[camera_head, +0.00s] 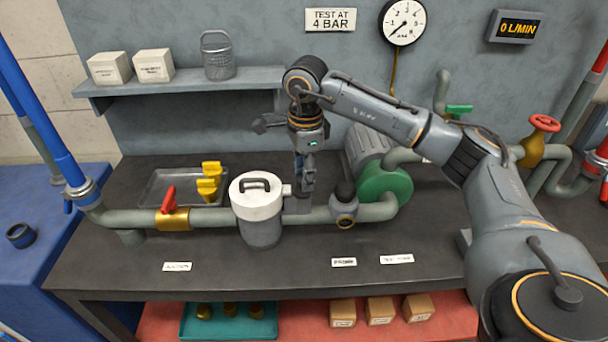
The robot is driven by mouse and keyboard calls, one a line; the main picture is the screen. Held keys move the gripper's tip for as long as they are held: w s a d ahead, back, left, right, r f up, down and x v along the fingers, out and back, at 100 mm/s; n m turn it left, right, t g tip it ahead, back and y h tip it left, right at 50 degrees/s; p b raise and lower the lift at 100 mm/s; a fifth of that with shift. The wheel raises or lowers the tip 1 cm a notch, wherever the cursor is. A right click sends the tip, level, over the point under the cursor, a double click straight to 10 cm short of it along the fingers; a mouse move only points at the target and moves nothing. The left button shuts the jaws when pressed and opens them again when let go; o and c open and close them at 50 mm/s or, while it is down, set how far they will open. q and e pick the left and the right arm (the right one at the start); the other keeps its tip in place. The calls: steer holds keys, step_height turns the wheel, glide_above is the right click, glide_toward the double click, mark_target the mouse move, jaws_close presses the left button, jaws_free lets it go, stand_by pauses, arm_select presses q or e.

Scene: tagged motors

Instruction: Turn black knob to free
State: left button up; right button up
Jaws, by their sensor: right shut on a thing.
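My right gripper (304,191) points down over the bench, between this knob and a white-lidded canister (256,198). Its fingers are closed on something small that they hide. My left gripper is out of view.
A red-handled brass valve (172,218) sits on the pipe at left. A tray (160,190) with yellow pieces lies behind it. A grey motor (368,150) and green pump (386,185) stand at right. The bench front (260,278) is mostly clear.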

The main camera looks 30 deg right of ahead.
stand_by(0.5)
steer(key=o, duration=1.2)
steer(key=shift+c, duration=0.2)
step_height(320, 180, up, 12)
steer(key=shift+s, duration=0.25)
steer(key=shift+s, duration=0.1)
